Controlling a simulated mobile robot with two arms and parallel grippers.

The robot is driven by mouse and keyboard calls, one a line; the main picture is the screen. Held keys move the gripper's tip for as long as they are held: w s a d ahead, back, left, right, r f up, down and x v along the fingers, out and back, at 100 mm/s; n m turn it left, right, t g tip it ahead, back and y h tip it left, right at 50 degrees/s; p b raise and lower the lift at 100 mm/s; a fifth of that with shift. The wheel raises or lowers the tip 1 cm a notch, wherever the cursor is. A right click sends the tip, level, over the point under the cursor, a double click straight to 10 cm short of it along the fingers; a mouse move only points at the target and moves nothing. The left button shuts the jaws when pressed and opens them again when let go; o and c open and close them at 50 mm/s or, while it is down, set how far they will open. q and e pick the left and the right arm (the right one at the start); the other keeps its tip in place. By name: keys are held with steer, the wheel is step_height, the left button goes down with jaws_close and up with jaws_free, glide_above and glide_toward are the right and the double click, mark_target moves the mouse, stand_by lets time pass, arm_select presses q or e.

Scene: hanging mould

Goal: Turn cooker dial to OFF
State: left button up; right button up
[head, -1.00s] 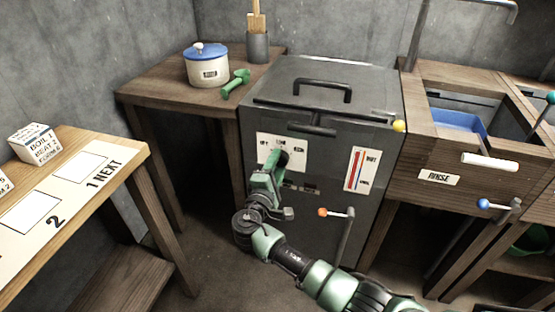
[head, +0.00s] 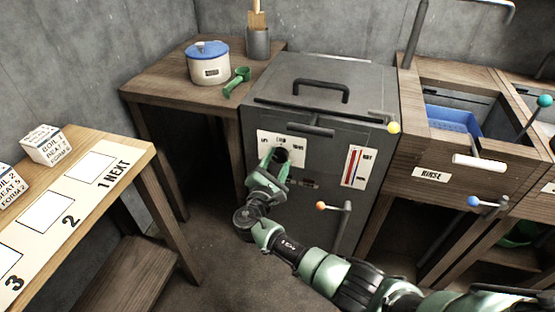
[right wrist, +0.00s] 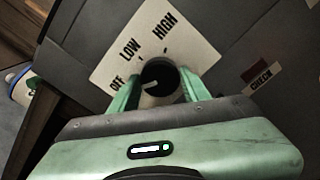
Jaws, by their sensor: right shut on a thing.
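The cooker (head: 300,85) is a dark grey box between the wooden counters. Its dial (head: 283,154) is a round black knob on a white plate (head: 265,137) on the front. In the right wrist view the dial (right wrist: 160,76) has a white mark pointing left, roughly toward the OFF label (right wrist: 117,83); LOW and HIGH are printed further round the plate. My right gripper (head: 274,163) is shut on the dial, with a green finger on either side of it, as the right wrist view (right wrist: 160,85) shows. The left gripper is out of view.
A lever with an orange knob (head: 320,206) and a bar with a yellow knob (head: 393,128) stick out from the cooker front. A gauge (head: 357,167) is right of the dial. A pot (head: 208,65) stands on the left counter; the rinse sink (head: 453,120) is at right.

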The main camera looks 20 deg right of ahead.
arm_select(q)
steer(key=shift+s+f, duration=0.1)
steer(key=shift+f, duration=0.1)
arm_select(e)
steer(key=o, duration=1.4)
steer(key=shift+c, duration=0.2)
steer(key=shift+s+a, duration=0.1)
steer(key=shift+s+a, duration=0.25)
steer(key=shift+s, duration=0.05)
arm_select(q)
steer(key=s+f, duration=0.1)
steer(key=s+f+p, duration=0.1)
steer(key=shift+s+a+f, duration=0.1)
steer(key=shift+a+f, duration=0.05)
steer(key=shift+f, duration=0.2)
arm_select(e)
steer(key=v, duration=0.7)
steer(key=shift+f, duration=0.1)
